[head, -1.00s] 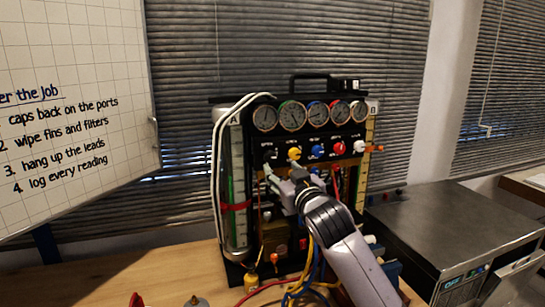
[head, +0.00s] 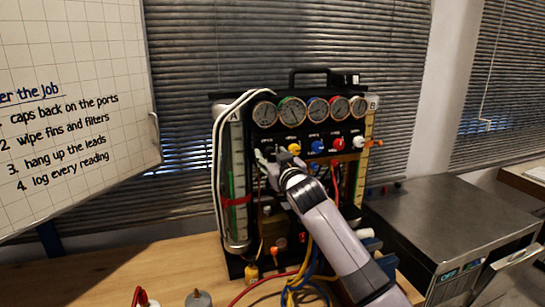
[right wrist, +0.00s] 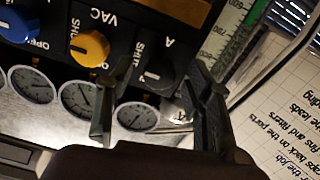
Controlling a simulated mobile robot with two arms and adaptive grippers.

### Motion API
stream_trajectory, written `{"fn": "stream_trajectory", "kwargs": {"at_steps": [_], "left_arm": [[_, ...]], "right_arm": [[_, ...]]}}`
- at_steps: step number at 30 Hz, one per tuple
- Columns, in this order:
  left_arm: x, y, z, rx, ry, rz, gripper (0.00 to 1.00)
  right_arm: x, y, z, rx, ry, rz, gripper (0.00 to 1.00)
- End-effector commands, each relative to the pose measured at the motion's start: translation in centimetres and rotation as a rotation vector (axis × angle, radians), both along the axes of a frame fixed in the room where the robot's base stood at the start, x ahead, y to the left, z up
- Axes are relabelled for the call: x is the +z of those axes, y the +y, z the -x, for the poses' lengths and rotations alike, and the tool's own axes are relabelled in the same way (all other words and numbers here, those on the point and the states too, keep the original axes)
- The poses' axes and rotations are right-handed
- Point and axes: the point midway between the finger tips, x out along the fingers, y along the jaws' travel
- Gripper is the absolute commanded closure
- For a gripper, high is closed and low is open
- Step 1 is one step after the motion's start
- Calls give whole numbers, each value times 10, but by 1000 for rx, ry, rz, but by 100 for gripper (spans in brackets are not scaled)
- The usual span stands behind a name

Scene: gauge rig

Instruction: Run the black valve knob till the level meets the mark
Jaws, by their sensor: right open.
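The black valve knob (right wrist: 160,68) shows in the right wrist view, below the letter A on the dark panel. My right gripper (right wrist: 160,78) is open, its fingertips on either side of the knob; contact cannot be told. In the head view this gripper (head: 268,158) reaches the panel's upper left and mostly hides the knob. The sight column A (head: 237,160) stands at the rig's left, with a green strip and a red band (head: 236,201) around its lower part. The liquid level is too small to read. My left gripper is out of view.
Yellow (head: 294,149), blue (head: 317,146) and red (head: 338,144) knobs sit to the right of the black one, under a row of several gauges (head: 290,112). White hoses (head: 218,160) hang at the left. Coloured leads (head: 297,285) lie in front. A metal-topped unit (head: 450,225) stands right.

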Motion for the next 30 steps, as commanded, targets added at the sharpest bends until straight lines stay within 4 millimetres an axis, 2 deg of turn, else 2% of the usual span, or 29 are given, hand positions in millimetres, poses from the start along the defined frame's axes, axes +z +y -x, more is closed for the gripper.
{"fn": "stream_trajectory", "kwargs": {"at_steps": [2, 22, 30], "left_arm": [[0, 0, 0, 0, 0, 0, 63], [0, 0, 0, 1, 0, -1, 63], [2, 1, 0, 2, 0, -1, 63]], "right_arm": [[0, 0, 0, 0, 0, 0, 55], [0, 0, 0, 0, 0, 0, 100], [0, 0, 0, 0, -8, 27, 100]]}}
